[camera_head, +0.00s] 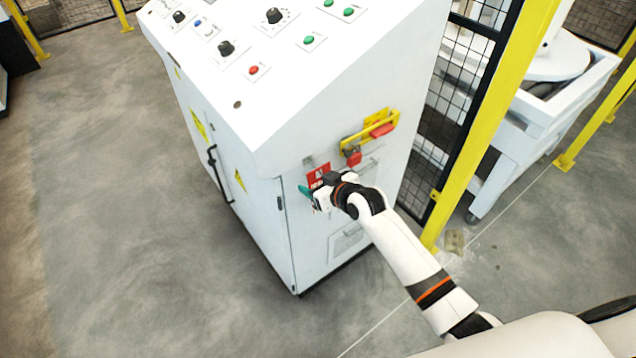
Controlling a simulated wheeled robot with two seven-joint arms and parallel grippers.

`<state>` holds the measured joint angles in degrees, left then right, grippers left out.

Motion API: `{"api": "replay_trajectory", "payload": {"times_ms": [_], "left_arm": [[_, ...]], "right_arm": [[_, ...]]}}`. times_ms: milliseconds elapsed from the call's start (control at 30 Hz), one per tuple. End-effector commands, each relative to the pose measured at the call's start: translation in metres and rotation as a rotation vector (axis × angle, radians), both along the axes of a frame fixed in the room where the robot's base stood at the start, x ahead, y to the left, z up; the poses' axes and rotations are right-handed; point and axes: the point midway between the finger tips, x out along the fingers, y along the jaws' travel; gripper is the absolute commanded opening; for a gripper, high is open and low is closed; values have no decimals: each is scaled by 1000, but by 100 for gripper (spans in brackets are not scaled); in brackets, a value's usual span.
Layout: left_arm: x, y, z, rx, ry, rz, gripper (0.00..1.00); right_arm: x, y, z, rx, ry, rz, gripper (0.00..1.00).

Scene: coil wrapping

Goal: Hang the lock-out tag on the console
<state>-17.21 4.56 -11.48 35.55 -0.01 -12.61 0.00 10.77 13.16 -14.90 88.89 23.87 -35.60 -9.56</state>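The white control console (228,165) stands in the middle of the view, with its sloped top of knobs and buttons. A red tag-like piece with white marks (317,174) shows at its right side face, just above my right gripper. I cannot tell whether it touches the gripper or the console. My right gripper (314,196) is close to that face, with my arm coming from the lower right. A small teal piece (304,191) shows at its fingertips. The fingers are too small and covered to show whether they are open or shut. My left gripper is out of view.
A yellow bracket (369,130) with red parts sticks out of the console's side face, above and right of my gripper. A yellow post (490,125) and mesh fence stand to the right. A white wheeled machine (530,135) is behind them. The floor at left is clear.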

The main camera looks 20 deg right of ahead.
Motion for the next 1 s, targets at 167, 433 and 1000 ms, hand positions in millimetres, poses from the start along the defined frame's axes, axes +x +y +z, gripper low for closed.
{"api": "replay_trajectory", "payload": {"times_ms": [167,433,1000], "left_arm": [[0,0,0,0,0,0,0],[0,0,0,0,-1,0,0],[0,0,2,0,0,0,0]], "right_arm": [[0,0,0,0,0,0,86],[-1,-1,0,0,1,0,86],[-81,-30,47,-2,0,0,86]]}}
